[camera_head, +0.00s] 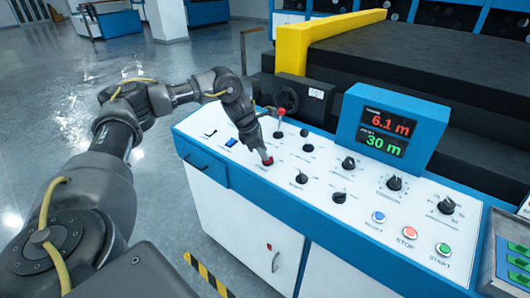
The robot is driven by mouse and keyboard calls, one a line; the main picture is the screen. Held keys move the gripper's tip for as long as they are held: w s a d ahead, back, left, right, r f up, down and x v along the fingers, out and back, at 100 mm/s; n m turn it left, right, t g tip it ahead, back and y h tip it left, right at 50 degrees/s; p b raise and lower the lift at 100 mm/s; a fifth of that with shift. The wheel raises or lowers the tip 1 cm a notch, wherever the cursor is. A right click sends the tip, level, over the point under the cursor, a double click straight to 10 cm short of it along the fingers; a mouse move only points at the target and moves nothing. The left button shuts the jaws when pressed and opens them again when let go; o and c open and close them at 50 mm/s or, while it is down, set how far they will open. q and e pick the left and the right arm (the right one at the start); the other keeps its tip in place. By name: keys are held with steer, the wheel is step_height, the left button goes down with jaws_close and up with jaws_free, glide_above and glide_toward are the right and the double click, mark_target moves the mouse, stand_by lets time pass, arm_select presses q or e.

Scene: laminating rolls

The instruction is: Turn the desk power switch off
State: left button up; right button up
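The control desk (330,228) has a sloped white top with blue edges. My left gripper (265,153) reaches down to the desk top from the upper left. A small red control (268,161) shows right at its fingertips, partly hidden by them. I cannot tell whether the fingers touch or grip it, or which way it is set. No power label is readable, so I cannot confirm which control is the power switch. My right gripper is not in view.
A red-topped lever (280,118) stands just behind my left gripper. Several black knobs spread to the right. A display (388,132) reads 6.1 m and 30 m. Blue, red STOP (409,233) and green START (443,249) buttons are at the front right.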

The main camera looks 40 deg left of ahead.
arm_select(q)
steer(key=shift+x, duration=1.2)
steer(key=shift+d, duration=0.1)
jaws_close()
